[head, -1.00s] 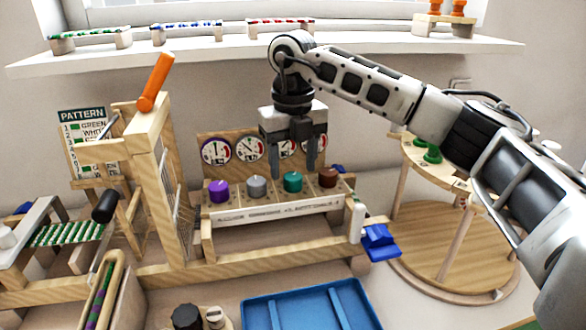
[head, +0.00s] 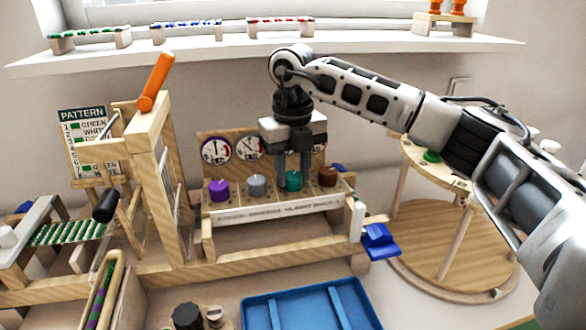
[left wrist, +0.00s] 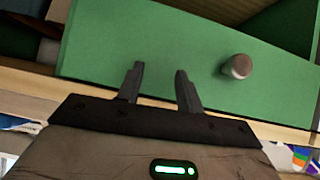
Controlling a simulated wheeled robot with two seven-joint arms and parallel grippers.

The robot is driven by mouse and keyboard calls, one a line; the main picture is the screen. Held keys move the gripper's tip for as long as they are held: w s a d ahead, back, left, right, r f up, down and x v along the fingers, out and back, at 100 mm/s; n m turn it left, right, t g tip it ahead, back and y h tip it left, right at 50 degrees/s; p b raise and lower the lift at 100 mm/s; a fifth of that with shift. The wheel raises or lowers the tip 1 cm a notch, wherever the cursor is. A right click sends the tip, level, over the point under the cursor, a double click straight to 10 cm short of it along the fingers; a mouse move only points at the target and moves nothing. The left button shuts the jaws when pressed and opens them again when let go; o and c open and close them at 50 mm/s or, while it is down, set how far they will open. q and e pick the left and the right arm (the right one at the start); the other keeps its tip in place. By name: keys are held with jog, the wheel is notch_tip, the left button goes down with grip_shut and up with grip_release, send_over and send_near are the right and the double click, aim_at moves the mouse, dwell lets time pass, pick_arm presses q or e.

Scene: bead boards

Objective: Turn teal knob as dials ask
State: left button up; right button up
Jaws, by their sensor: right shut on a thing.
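The teal knob (head: 293,181) stands in the row on the wooden knob panel, between the grey knob (head: 257,186) and the brown knob (head: 327,177). A purple knob (head: 218,190) is at the row's left end. My right gripper (head: 293,176) points down and is shut on the teal knob, with a finger on either side. Behind the row are round dials; the two left ones (head: 215,150) (head: 249,147) show, and my gripper hides the others. My left gripper (left wrist: 160,88) shows only in the left wrist view, open and empty before a green drawer front (left wrist: 150,45).
A blue tray (head: 310,308) lies in front of the knob panel. A wooden frame with an orange handle (head: 156,80) stands to the left. A round wooden stand (head: 455,245) is at the right, and a shelf (head: 240,45) runs above.

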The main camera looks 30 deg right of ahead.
aim_at(293, 175)
jog(key=n, duration=0.6)
jog(key=shift+r+n, duration=0.1)
jog(key=shift+n, duration=0.3)
jog(key=n, duration=0.6)
jog(key=shift+n+p, duration=0.3)
jog(key=shift+p, duration=0.1)
jog(key=o, duration=1)
jog(key=shift+c, duration=0.2)
notch_tip(293, 175, up, 16)
